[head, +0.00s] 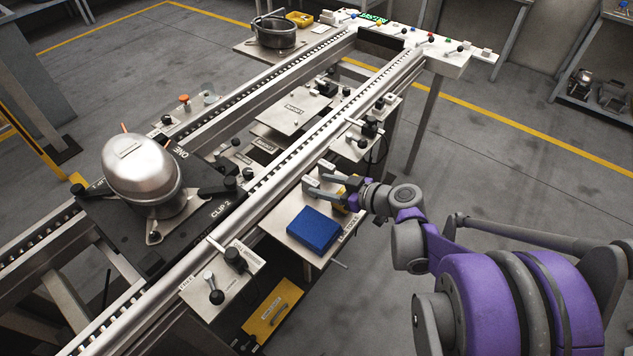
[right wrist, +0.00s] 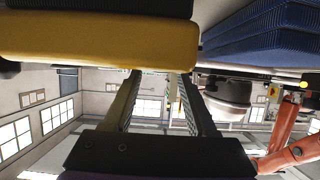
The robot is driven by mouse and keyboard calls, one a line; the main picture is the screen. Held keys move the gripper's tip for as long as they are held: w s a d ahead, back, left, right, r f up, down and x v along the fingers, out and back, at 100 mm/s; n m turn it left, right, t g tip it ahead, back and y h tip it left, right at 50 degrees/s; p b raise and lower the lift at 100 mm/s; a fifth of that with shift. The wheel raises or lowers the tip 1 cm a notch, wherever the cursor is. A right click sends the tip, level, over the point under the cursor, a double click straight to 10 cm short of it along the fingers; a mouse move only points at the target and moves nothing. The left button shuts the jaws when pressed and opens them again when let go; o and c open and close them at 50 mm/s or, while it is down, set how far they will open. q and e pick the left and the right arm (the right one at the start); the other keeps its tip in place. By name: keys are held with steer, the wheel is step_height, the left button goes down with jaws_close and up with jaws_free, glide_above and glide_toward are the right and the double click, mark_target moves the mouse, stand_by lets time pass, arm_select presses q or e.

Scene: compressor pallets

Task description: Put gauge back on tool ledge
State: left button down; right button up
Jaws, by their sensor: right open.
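The tool ledge (head: 297,252) is a light metal shelf on the near right side of the conveyor rail. A yellow block (head: 352,184), likely the gauge, is at its far end, partly hidden by my right gripper (head: 314,188). In the right wrist view the yellow block (right wrist: 100,42) spans the upper left, close to the fingers. My right gripper is also in that view (right wrist: 158,82), its two fingers apart with nothing between them. I cannot tell whether the block rests fully on the ledge. My left gripper is not in view.
A blue ribbed block (head: 314,229) lies on the ledge beside the gripper; it also fills the upper right of the right wrist view (right wrist: 262,28). A silver compressor (head: 143,170) sits on a black pallet. A lever plate (head: 222,281) is nearer.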

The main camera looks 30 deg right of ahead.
steer(key=p+v, duration=0.1)
steer(key=v, duration=0.8)
steer(key=a, duration=0.1)
steer(key=a+g+p, duration=0.1)
steer(key=a, duration=0.1)
steer(key=a+g+p, duration=0.1)
steer(key=a, duration=0.1)
steer(key=shift+s+a+f+m, duration=0.15)
steer(key=shift+s+f+m, duration=0.1)
steer(key=shift+s+m, duration=0.15)
steer(key=s+a+g+p, duration=0.1)
steer(key=a, duration=0.1)
steer(key=s+a+m+g+p, duration=0.1)
steer(key=a, duration=0.1)
steer(key=s+a+g+p, duration=0.1)
steer(key=a, duration=0.2)
steer(key=shift+s+g+h, duration=0.25)
steer(key=shift+g+h, duration=0.05)
steer(key=shift+h, duration=0.1)
steer(key=s+a+r+m+g+h+p, duration=0.1)
steer(key=s+a+r+m+h+p, duration=0.1)
steer(key=s+r+h+p, duration=0.1)
steer(key=shift+s+a+m+h+p, duration=0.3)
steer(key=shift+s+a+h+p, duration=0.15)
steer(key=shift+s, duration=0.85)
steer(key=shift+r, duration=0.15)
